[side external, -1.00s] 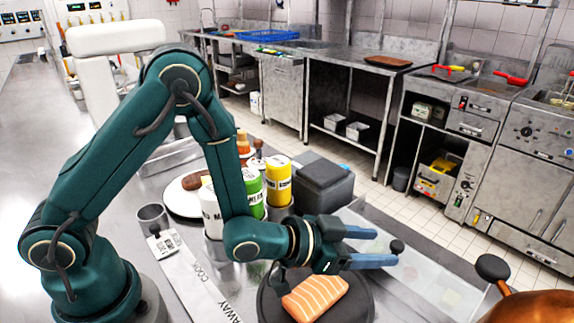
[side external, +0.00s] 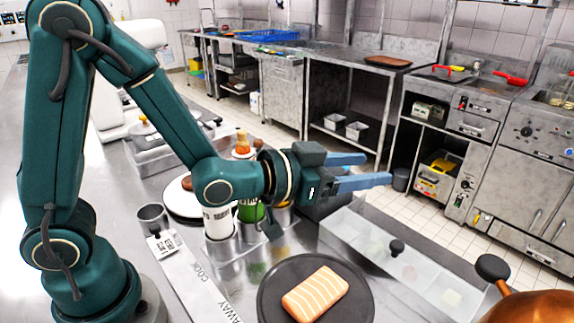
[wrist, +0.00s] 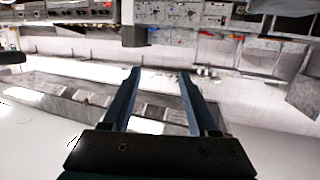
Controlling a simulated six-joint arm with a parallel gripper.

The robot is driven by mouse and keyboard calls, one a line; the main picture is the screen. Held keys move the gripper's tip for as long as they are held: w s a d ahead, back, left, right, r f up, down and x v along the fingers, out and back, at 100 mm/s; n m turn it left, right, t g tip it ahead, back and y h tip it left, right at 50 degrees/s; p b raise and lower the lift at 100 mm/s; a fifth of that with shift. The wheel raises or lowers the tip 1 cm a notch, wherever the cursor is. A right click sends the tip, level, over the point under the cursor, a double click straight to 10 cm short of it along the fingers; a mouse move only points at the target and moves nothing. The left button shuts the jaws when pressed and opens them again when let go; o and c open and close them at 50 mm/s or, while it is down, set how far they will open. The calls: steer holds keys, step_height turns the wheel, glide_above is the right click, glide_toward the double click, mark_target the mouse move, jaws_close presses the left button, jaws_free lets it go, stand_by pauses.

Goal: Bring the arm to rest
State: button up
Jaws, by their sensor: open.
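My gripper (side external: 362,171) is open and empty, held in the air above the counter, with its two blue fingers pointing right. In the wrist view the fingers (wrist: 158,78) are apart with nothing between them. Below the gripper, a piece of salmon (side external: 315,293) with pale stripes lies on a dark round plate (side external: 270,298). The gripper is well clear of both. My arm hides part of the canisters behind it.
A clear-lidded container (side external: 350,237) stands right of the plate. A copper pan (side external: 530,308) is at the lower right. Canisters (side external: 219,222), a small metal cup (side external: 152,217) and a white plate (side external: 180,205) stand near my arm. The air around the gripper is free.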

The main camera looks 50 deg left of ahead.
steer(key=s+a+r+n+g+y, duration=0.1)
steer(key=s+a+r+n+y, duration=0.15)
steer(key=s+a+r, duration=0.45)
steer(key=s+a+f+g+y, duration=0.2)
steer(key=s+f+g, duration=0.6)
steer(key=s, duration=0.5)
steer(key=shift+s+a+f+n+g, duration=0.35)
steer(key=shift+s+a+f, duration=0.1)
steer(key=shift+f, duration=0.1)
